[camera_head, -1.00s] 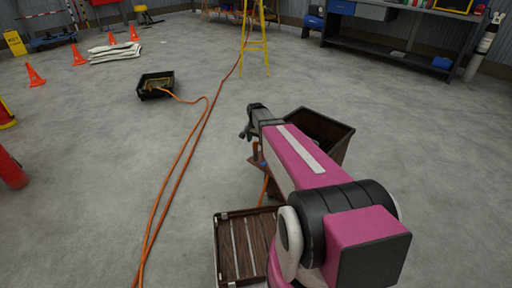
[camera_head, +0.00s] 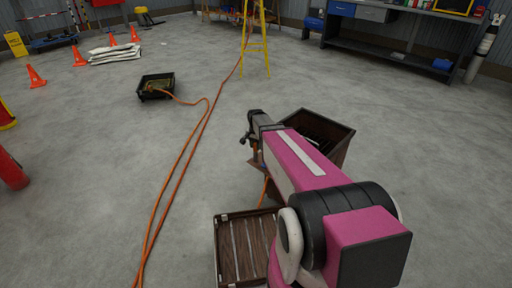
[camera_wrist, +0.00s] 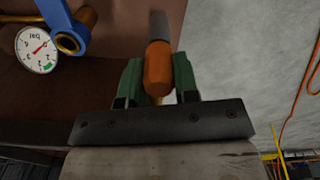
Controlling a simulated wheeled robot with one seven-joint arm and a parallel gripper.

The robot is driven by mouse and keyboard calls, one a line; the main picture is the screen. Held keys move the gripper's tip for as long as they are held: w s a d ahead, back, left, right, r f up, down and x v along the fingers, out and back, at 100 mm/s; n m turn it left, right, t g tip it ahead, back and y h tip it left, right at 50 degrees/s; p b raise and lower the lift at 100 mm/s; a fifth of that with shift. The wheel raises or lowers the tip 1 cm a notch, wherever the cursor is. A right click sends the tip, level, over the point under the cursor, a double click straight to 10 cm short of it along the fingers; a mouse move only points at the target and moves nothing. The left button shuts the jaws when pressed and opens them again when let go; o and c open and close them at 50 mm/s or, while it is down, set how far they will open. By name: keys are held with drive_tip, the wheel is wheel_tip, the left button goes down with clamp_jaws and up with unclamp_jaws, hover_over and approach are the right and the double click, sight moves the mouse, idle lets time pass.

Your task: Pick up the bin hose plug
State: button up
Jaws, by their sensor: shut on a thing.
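The bin hose plug shows in the wrist view as an orange rounded piece (camera_wrist: 158,68) with a grey part extending from its far end. My gripper (camera_wrist: 157,82) has its two green fingers shut on the orange piece, one on each side. In the head view my gripper (camera_head: 251,136) is at the left side of the dark wooden bin (camera_head: 345,146), and the plug is too small to make out. A blue lever (camera_wrist: 68,28) with brass fittings and a round white gauge (camera_wrist: 37,49) sit left of the plug against a brown surface.
A slatted wooden crate (camera_head: 233,248) lies on the floor nearer me. Orange hoses (camera_head: 182,160) run along the floor on the left to a black tray (camera_head: 155,87). A yellow stepladder (camera_head: 255,45) stands behind. Open concrete floor surrounds the bin.

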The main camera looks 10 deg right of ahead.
drive_tip(key=shift+r, duration=0.65)
wheel_tip(320, 180, up, 2)
drive_tip(key=shift+r, duration=0.15)
drive_tip(key=s+a+r, duration=0.3)
drive_tip(key=s+r, duration=0.4)
drive_tip(key=s, duration=0.4)
drive_tip(key=shift+a+r, duration=0.15)
drive_tip(key=shift+a, duration=0.05)
